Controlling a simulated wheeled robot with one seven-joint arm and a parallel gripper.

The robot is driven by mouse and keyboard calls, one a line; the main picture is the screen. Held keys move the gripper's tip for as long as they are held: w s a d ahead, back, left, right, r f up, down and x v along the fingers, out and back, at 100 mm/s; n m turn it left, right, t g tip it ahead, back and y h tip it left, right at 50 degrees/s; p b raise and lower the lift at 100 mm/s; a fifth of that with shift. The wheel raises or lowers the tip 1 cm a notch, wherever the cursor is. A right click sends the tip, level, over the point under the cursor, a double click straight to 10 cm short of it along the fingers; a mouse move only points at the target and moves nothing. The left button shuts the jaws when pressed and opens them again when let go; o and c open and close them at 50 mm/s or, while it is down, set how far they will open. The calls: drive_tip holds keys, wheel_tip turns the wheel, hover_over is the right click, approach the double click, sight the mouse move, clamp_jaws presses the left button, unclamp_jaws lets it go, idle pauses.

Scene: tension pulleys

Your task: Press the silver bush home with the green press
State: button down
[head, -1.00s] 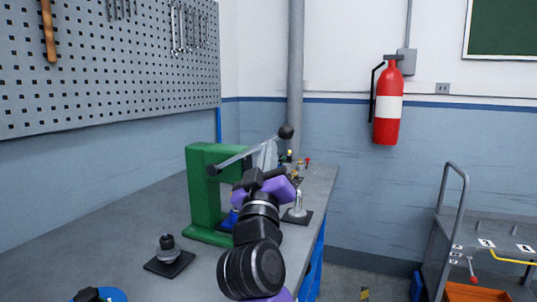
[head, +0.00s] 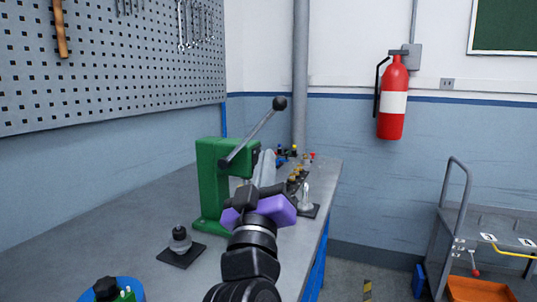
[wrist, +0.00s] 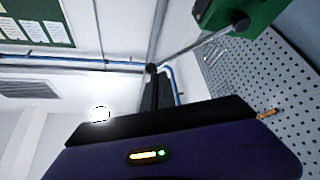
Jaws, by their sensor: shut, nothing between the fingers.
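The green press (head: 210,185) stands on the grey bench, its lever (head: 252,135) slanting up to the right to a black knob (head: 280,103). My gripper (head: 258,188) is shut and empty in front of the press, below the lever. In the wrist view the shut fingers (wrist: 157,92) point toward the knob (wrist: 151,68), which shows just past their tips; I cannot tell how far apart they are. The press body (wrist: 245,14) is at the top right there. I cannot make out the silver bush; my arm and gripper hide the lower front of the press.
A grey part on a black base (head: 181,246) stands at the near left, with a blue round item (head: 110,290) nearer. A silver part on a dark plate (head: 306,198) and several small coloured items (head: 290,153) lie right of the press. The left bench top is clear.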

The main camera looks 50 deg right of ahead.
wheel_tip(320, 180, up, 7)
drive_tip(key=w+a+n+t+y+p, duration=0.2)
drive_tip(key=a+n+y+p, duration=0.1)
drive_tip(key=p, duration=0.8)
wheel_tip(320, 180, up, 4)
drive_tip(key=n+p, duration=0.3)
drive_tip(key=p, duration=0.4)
hover_over(252, 135)
drive_tip(key=s+a, duration=0.2)
drive_tip(key=a, duration=0.1)
drive_tip(key=shift+y, duration=0.3)
drive_tip(key=f, duration=0.1)
drive_tip(key=s+d+f, duration=0.1)
drive_tip(key=d+f, duration=0.1)
drive_tip(key=shift+s+d+f, duration=0.1)
drive_tip(key=shift+s, duration=0.3)
